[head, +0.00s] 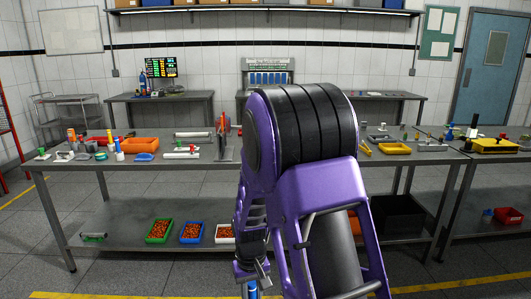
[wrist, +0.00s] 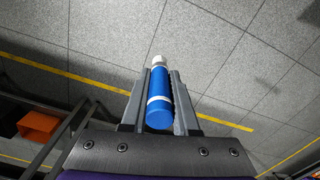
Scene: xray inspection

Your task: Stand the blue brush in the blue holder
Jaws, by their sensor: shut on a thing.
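My gripper (wrist: 160,78) is shut on the blue brush (wrist: 160,103) in the wrist view. The brush is a blue cylinder with a white band and a white tip, lying between the two grey fingers, with the floor behind it. In the head view my gripper (head: 251,274) hangs low in front of the table, and a bit of the blue brush (head: 252,290) shows below it at the bottom edge. I cannot tell the blue holder for certain.
A yellow tray (head: 395,149) lies at right. Colored bins (head: 191,232) sit on the lower shelf. My arm hides the table's middle.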

